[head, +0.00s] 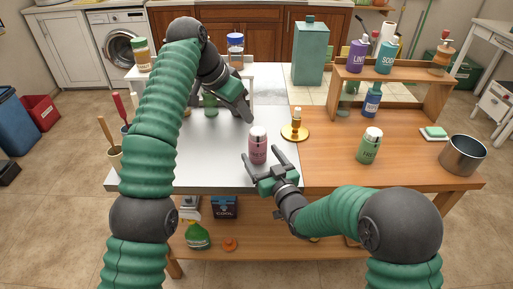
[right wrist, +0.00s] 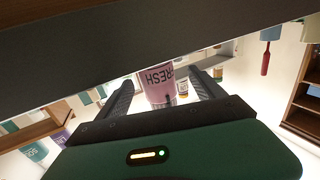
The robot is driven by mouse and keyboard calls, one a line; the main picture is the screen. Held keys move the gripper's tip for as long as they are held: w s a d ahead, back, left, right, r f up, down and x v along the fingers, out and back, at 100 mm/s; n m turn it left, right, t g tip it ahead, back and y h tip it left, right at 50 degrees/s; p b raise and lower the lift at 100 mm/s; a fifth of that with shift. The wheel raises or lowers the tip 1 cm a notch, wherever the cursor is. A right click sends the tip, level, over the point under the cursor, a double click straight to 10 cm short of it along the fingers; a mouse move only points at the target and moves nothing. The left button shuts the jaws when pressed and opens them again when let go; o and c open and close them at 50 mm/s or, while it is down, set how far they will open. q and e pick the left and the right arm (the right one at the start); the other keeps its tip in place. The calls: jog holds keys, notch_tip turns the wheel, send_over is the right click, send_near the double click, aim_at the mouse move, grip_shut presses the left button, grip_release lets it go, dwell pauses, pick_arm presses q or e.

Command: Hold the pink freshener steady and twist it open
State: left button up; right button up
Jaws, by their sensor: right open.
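The pink freshener (head: 258,148) stands upright on the grey part of the table, with a pale cap on top. In the right wrist view the pink freshener (right wrist: 157,84) shows its upside-down lettering between the two fingers. My right gripper (head: 263,157) is open at the near side of the freshener, its fingers apart to either side. It also shows open in the right wrist view (right wrist: 162,82), with a gap beside the freshener. My left gripper (head: 249,117) is above and behind the freshener, pointing down, apart from it. Its fingers are seen edge-on, so their opening is unclear.
A gold stand with a small bottle (head: 295,131) is close right of the freshener. A green bottle (head: 369,146), a steel pot (head: 463,155) and a sponge (head: 433,133) stand on the wooden part. A wooden shelf (head: 398,78) holds several bottles. A dark green bottle (head: 210,104) stands behind.

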aim_at(262, 153)
jog(key=x, duration=0.4)
jog(key=shift+w+d, duration=0.35)
pick_arm(q)
jog(key=shift+d, duration=0.5)
jog(key=shift+a, duration=0.15)
pick_arm(e)
jog(key=shift+a, duration=0.15)
jog(key=shift+c, duration=0.2)
jog(key=shift+a, duration=0.1)
jog(key=shift+c, duration=1.1)
jog(key=c, duration=1.3)
jog(key=shift+c, duration=0.2)
jog(key=o, duration=0.9)
jog(key=c, duration=0.6)
